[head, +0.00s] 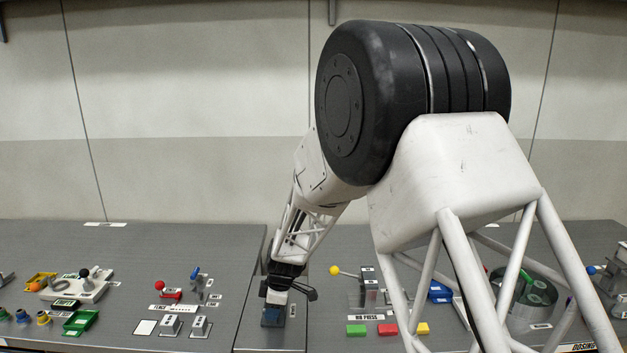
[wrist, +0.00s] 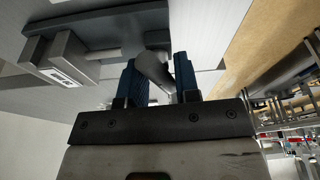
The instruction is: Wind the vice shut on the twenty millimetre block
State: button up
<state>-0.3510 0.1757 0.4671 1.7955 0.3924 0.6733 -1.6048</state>
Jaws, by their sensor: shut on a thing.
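My gripper (wrist: 158,78) has two blue ribbed fingers, shut on a grey rounded part (wrist: 153,68) that looks like the vice's handle or screw end. The vice (wrist: 105,27) shows in the wrist view as a dark blue-grey base with grey blocks at upper left. One grey block (wrist: 48,57) carries a small white label (wrist: 62,78) that I cannot read. I cannot tell which block is the twenty millimetre one or whether the jaws touch it. In the head view my gripper (head: 272,315) is low at the bench centre, where the vice is largely hidden.
Left of the gripper are red and blue levers (head: 168,292) and a green tray (head: 81,322). Right of it are a yellow-knobbed press lever (head: 335,271) and green, red and yellow blocks (head: 387,329). My arm covers much of the right bench.

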jog(key=shift+o, duration=0.3)
jog(key=shift+m, duration=0.5)
jog(key=shift+n, duration=0.3)
jog(key=shift+n+g, duration=0.3)
jog(key=shift+n, duration=1)
grip_shut()
jog(key=o, duration=0.8)
grip_release()
jog(key=shift+r, duration=0.1)
jog(key=shift+r, duration=2.9)
